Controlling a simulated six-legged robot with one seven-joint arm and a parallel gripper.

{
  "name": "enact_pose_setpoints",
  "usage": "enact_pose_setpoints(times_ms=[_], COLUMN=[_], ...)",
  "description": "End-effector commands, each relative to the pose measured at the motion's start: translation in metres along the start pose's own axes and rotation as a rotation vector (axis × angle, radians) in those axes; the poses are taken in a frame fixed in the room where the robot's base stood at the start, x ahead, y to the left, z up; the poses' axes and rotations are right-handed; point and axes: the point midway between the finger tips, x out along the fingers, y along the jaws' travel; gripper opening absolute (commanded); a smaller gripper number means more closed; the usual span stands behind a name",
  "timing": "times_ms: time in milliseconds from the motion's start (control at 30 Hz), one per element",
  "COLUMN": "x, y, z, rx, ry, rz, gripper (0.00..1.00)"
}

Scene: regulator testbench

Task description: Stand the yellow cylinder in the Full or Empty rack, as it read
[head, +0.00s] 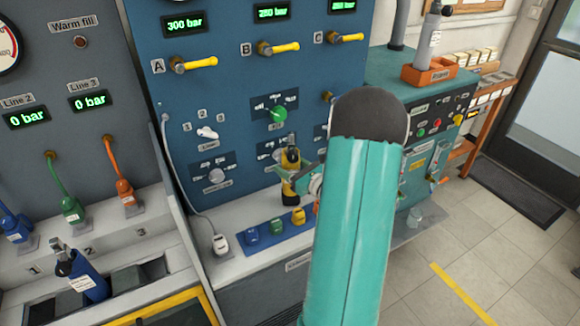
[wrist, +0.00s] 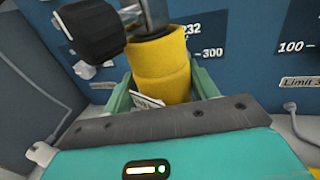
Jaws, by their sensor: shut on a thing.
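The yellow cylinder (head: 292,190) has a black valve top and stands upright in front of the blue panel, above the bench ledge. My gripper (head: 296,180) is shut on it. In the wrist view the yellow cylinder (wrist: 161,68) fills the space between the green fingers of my gripper (wrist: 162,95), with its black knob to the upper left and a white label partly hidden by my wrist. I cannot tell whether its base touches the ledge. No rack marked Full or Empty is readable in either view.
A blue cylinder (head: 86,278) leans in a bench slot at left. A blue strip (head: 275,233) with blue, green and yellow pieces lies on the ledge. An orange holder (head: 428,76) with a grey cylinder (head: 430,40) stands on the green cabinet. Tiled floor at right is clear.

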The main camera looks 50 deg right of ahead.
Motion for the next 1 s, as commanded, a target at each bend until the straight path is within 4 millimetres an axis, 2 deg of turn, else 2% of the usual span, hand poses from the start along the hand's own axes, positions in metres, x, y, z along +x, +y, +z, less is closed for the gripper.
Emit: enact_pose_setpoints(times_ms=[400,433,500,533,867,1000], x=[0.000,0.000,0.000,0.000,0.000,-0.015], y=[0.000,0.000,0.000,0.000,0.000,-0.001], z=[-0.003,-0.004,-0.004,-0.004,-0.001,-0.001], rx=[-0.003,-0.002,-0.002,-0.002,-0.002,-0.001], ry=[-0.005,-0.002,-0.001,-0.001,-0.001,0.000], rz=[0.000,0.000,0.000,0.000,0.000,-0.003], gripper=[0.27,0.64,0.78,0.80,0.80,0.80])
